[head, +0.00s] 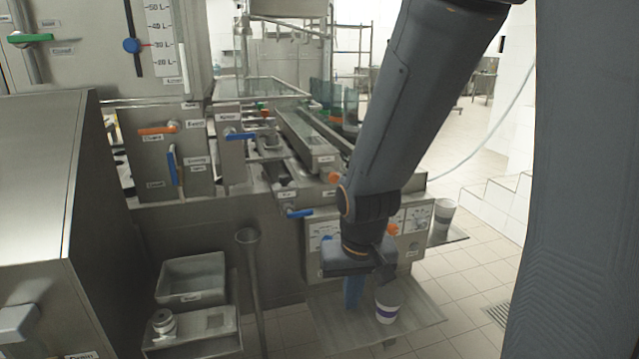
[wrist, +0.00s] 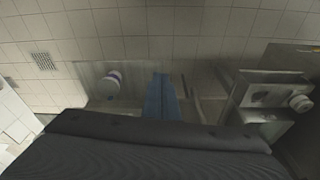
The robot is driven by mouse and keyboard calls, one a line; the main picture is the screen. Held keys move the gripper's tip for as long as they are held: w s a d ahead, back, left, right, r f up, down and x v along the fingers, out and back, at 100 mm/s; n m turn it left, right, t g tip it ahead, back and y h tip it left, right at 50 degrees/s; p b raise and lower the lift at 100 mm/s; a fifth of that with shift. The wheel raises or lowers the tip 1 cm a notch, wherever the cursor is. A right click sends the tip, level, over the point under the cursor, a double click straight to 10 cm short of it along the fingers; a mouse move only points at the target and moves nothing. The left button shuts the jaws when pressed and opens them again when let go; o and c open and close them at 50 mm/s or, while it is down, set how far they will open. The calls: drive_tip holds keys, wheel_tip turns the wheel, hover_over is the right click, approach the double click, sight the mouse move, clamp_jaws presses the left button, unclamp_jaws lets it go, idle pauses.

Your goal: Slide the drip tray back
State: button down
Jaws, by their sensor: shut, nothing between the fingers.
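A flat grey tray, which looks like the drip tray (head: 425,312), sticks out below the labelled machine front. A white cup with a blue band (head: 388,302) stands on it; the cup also shows in the wrist view (wrist: 111,80), left of the fingers. My gripper (head: 353,306) points down over the tray, just left of the cup in the head view. Its blue fingers (wrist: 162,92) are shut with nothing between them. I cannot tell whether the fingertips touch the tray. My gripper and the cup hide part of the tray.
A steel bin (head: 192,280) and a lower tray (head: 220,342) with a second cup (head: 164,322) stand at lower left. A grey funnel-topped pipe (head: 248,265) rises beside them. Another cup (head: 443,214) stands behind at right. Tiled floor (head: 475,285) is open to the right.

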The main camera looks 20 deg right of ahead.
drive_tip(key=w+d+r+m+t+p, duration=0.1)
drive_tip(key=w+d+m+t+p, duration=0.2)
drive_tip(key=w, duration=0.6)
drive_tip(key=w+d+r+m+t+p, duration=0.1)
drive_tip(key=w+d+m+t, duration=0.15)
drive_tip(key=w+t, duration=0.4)
drive_tip(key=w+r+m+t+y+p, duration=0.3)
drive_tip(key=w+r+m+t+y, duration=0.25)
drive_tip(key=r+m, duration=0.25)
drive_tip(key=shift+h, duration=0.45)
drive_tip(key=p+x, duration=0.3)
drive_tip(key=x, duration=0.7)
drive_tip(key=shift+a+r, duration=0.15)
drive_tip(key=shift+r, duration=0.05)
drive_tip(key=shift+a+p, duration=0.65)
drive_tip(key=shift+a, duration=0.6)
drive_tip(key=shift+a+p, duration=0.3)
drive_tip(key=shift+a, duration=0.4)
drive_tip(key=shift+w+a+f, duration=0.1)
